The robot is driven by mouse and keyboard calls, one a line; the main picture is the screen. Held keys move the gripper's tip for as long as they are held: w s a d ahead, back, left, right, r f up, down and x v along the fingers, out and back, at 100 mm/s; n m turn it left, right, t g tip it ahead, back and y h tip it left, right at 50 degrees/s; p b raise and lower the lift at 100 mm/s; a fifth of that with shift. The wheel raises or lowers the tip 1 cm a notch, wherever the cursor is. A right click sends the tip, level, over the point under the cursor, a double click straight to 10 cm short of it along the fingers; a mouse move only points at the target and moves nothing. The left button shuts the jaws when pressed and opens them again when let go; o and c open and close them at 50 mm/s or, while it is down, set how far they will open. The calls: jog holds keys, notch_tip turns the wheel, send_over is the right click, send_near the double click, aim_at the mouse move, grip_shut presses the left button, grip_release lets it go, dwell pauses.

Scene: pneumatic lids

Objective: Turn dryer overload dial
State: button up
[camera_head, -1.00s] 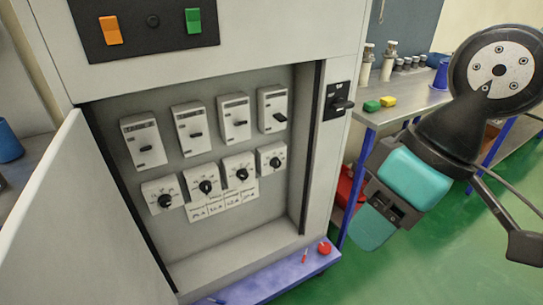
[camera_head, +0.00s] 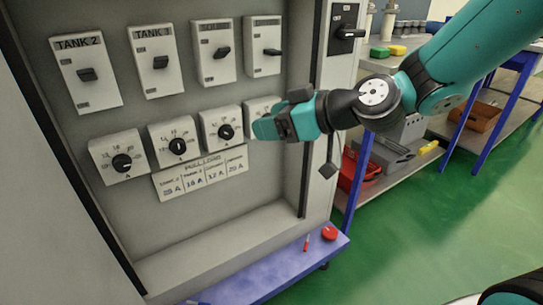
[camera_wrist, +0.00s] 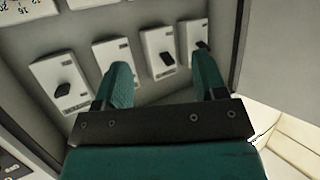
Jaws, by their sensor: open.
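A row of white overload units with black dials sits low in the open cabinet. The left dial (camera_head: 122,162), the second dial (camera_head: 178,147) and the third dial (camera_head: 226,132) show clearly. The rightmost dial unit (camera_head: 262,106) is mostly hidden behind my gripper (camera_head: 260,129), and its knob cannot be seen. Which dial is the dryer's cannot be read. A handwritten full-load card (camera_head: 201,174) hangs below the dials. In the wrist view, my gripper (camera_wrist: 162,66) is open, with nothing held and white switch units beyond its fingers.
The cabinet's right side carries a black rotary handle (camera_head: 346,34). A purple ledge (camera_head: 275,270) below holds a red cap (camera_head: 329,233). Workbenches stand to the right.

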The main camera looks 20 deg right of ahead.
jog(key=w+d+f+m+t+h+b, duration=0.2)
jog(key=w+d+f+t+b, duration=0.25)
jog(key=d+f+b, duration=0.2)
jog(key=w+d+f+m+t+h+b, duration=0.1)
jog(key=w+d+f+t+h+b, duration=0.25)
jog(key=w+d+f+b, duration=0.35)
jog(key=a+f+p+x, duration=0.1)
jog(key=p+x, duration=0.6)
jog(key=x, duration=0.9)
jog(key=shift+a+y, duration=0.35)
jog(key=shift+a, duration=0.3)
jog(key=shift+s, duration=0.2)
jog(key=c, duration=0.9)
jog(key=shift+c, duration=0.2)
jog(key=shift+m, duration=0.4)
